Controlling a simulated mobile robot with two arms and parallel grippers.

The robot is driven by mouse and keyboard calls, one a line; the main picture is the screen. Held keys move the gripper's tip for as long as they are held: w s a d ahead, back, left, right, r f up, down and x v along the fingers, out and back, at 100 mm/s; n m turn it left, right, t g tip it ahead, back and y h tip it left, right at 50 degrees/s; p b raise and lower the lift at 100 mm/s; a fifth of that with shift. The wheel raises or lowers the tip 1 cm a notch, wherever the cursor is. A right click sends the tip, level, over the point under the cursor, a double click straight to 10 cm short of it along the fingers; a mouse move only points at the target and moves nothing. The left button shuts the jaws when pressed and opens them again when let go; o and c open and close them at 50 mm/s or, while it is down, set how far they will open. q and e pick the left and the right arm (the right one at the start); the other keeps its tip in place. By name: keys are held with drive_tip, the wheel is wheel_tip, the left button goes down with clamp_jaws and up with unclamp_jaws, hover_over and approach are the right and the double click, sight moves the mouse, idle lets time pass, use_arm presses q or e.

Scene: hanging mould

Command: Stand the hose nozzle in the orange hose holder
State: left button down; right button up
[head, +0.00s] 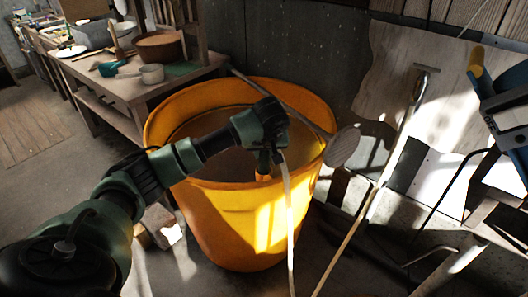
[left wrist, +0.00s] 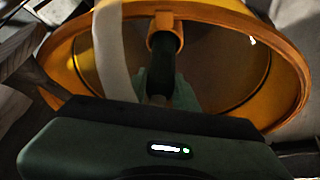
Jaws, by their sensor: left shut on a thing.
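A large yellow-orange tub (head: 225,220), the only big orange holder I see, stands on the floor. My left gripper (head: 268,158) is above the tub's opening towards its near right side, pointing down. It is shut on the dark hose nozzle (left wrist: 160,68). A short orange piece (head: 263,177) shows below the gripper, and an orange collar (left wrist: 165,35) shows at the nozzle's far end in the left wrist view. A pale hose (head: 290,215) hangs down outside the tub. My right gripper is not in view.
A long-handled tool with a round grey head (head: 342,147) lies across the tub's right rim. A wooden table (head: 125,92) with bowls stands behind left. Another pale pipe (head: 375,195) leans at the right, near a blue object (head: 505,100).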

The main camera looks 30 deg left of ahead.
use_arm(q)
drive_tip(key=shift+f, duration=0.2)
drive_tip(key=c, duration=1.1)
unclamp_jaws()
